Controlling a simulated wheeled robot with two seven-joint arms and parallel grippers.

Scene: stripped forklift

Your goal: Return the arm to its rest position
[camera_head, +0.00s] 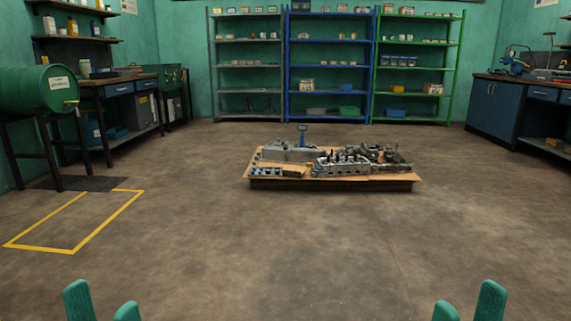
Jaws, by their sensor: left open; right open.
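My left gripper (103,303) shows at the bottom left edge, with two green fingertips apart and nothing between them. My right gripper (468,306) shows at the bottom right edge, also with its fingertips apart and empty. Both are low in the view, over bare floor, and touch nothing that I can see. The rest of both arms is out of view.
A low wooden pallet (330,184) with grey machine parts (345,163) stands mid-floor ahead. Shelving (329,60) lines the back wall. A green drum (38,90) and a workbench (125,85) are left, a blue cabinet (494,104) right. The near floor is clear.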

